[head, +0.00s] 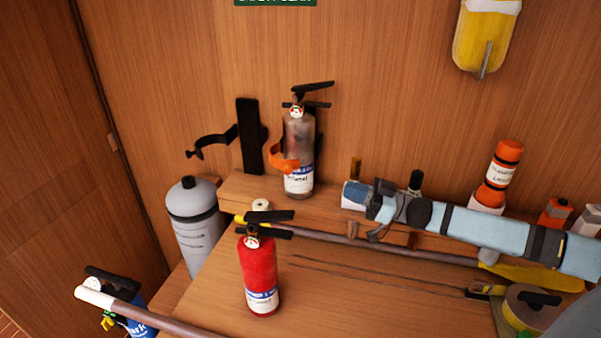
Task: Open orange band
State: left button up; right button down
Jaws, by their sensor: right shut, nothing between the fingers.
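The orange band (286,163) sits at the lower front of a grey, worn-looking fire extinguisher (299,135), which stands upright on the ledge against the wall. A curved part of the band juts out to the left of the extinguisher. I cannot tell whether the band is latched. My right arm comes in from the right, and its gripper (356,195) is shut and empty, to the right of the extinguisher and apart from the band. My left gripper is not in view.
A black bracket (249,140) with an open black band is left of the extinguisher. A red extinguisher (260,278) stands in front. A grey cylinder (195,222) is at left. A pole (340,240) crosses the bench. An orange canister (500,172) stands behind my right arm.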

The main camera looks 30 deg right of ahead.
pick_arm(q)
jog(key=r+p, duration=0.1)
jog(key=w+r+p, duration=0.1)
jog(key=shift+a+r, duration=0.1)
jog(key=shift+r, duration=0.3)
pick_arm(e)
jog(key=x, duration=1.2)
jog(key=shift+w, duration=0.15)
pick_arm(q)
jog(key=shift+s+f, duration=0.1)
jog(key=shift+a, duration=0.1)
pick_arm(e)
jog(key=shift+a, duration=0.1)
